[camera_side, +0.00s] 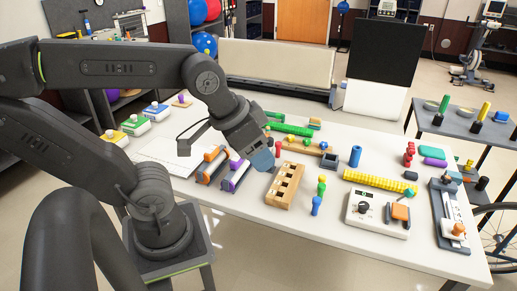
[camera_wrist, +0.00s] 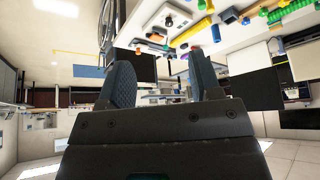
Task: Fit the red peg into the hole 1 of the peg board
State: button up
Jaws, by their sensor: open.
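A small red upright piece, likely the red peg (camera_side: 278,149), stands just right of my gripper (camera_side: 264,160) in the side view. A light wooden board with a row of dark openings (camera_side: 276,198), likely the peg board, lies on the table in front of and right of my gripper. Hole numbers are too small to read.
A narrow brown strip with coloured pieces (camera_side: 305,149) lies behind the board. A green-yellow-blue stack (camera_side: 318,197), blue cylinder (camera_side: 355,156) and yellow ridged bar (camera_side: 380,182) are to the right.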

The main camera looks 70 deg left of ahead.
dwell(0.4)
jog(key=w+a+r+m+g+y, duration=0.2)
jog(key=w+a+m, duration=0.3)
jog(key=w, duration=0.5)
jog(key=m+g+y, duration=0.2)
jog(key=m+g, duration=0.2)
jog(key=m, duration=0.7)
send_over(279, 142)
jog(key=d, duration=0.2)
notch_tip(279, 142, down, 26)
jog(key=shift+s+d+r, duration=0.1)
jog(key=shift+s, duration=0.05)
jog(key=shift+x, duration=3.1)
